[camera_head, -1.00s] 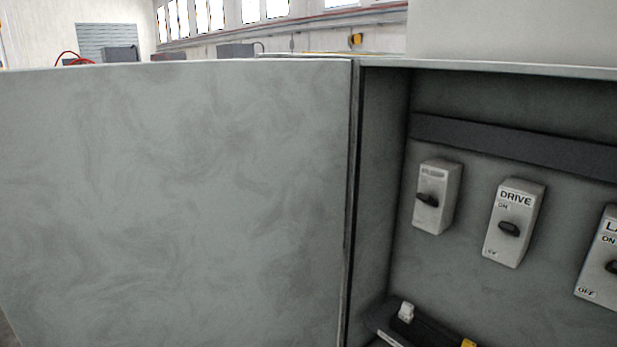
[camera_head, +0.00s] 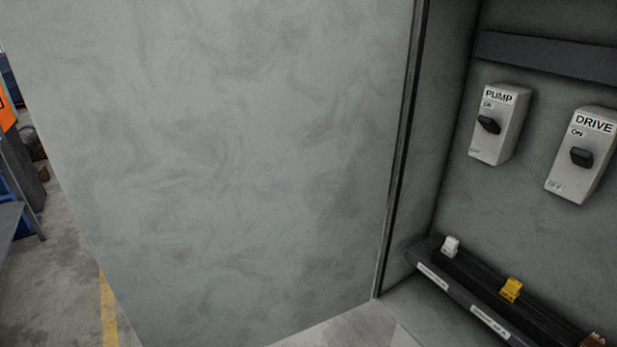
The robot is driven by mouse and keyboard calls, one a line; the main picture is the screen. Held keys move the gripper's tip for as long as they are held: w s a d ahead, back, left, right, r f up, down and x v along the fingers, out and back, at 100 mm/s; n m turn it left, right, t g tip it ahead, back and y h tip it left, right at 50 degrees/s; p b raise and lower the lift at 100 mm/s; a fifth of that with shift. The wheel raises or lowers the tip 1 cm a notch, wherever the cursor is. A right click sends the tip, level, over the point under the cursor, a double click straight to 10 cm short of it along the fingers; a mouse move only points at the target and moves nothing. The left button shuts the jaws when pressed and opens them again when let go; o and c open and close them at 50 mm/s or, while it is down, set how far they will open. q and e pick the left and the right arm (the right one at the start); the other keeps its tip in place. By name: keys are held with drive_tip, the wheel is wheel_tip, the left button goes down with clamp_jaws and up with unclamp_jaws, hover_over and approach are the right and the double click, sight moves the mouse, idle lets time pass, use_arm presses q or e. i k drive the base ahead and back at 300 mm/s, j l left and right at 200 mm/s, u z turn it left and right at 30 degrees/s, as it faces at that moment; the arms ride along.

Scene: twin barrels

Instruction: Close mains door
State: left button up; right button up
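The mains door (camera_head: 220,160) is a grey mottled panel that fills the left and middle of the head view. It stands open, with its hinge edge along the left side of the cabinet (camera_head: 430,200). Inside the cabinet are a PUMP switch (camera_head: 497,125) and a DRIVE switch (camera_head: 582,156), each a light box with a black knob. Neither of my grippers shows in the view.
A dark rail (camera_head: 490,300) with a white clip (camera_head: 450,246) and a yellow clip (camera_head: 511,290) lies low in the cabinet. Concrete floor (camera_head: 55,275) with a yellow line (camera_head: 108,310) shows left of the door. Blue and orange items stand at the far left.

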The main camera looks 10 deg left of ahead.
sight(225, 167)
drive_tip(key=k+l+z, duration=0.1)
drive_tip(key=k+z, duration=0.15)
drive_tip(key=k, duration=0.35)
drive_tip(key=k+l+z, duration=0.25)
drive_tip(key=k, duration=0.35)
drive_tip(key=j+z, duration=0.2)
drive_tip(key=z, duration=0.2)
drive_tip(key=i+j+z, duration=0.1)
drive_tip(key=j+z, duration=0.15)
drive_tip(key=z, duration=0.2)
drive_tip(key=j+z, duration=0.2)
drive_tip(key=z, duration=0.2)
drive_tip(key=j+z, duration=0.25)
drive_tip(key=z, duration=0.15)
drive_tip(key=k+j, duration=0.1)
drive_tip(key=j, duration=0.4)
drive_tip(key=k+j, duration=0.1)
drive_tip(key=j, duration=0.4)
drive_tip(key=k+j, duration=0.15)
drive_tip(key=j, duration=0.35)
drive_tip(key=k+j, duration=0.1)
drive_tip(key=j, duration=0.4)
drive_tip(key=k+j, duration=0.1)
drive_tip(key=j, duration=0.4)
drive_tip(key=k+j, duration=0.1)
drive_tip(key=j, duration=0.45)
drive_tip(key=k+j, duration=0.15)
drive_tip(key=j, duration=0.35)
drive_tip(key=k+j, duration=0.1)
drive_tip(key=j, duration=0.4)
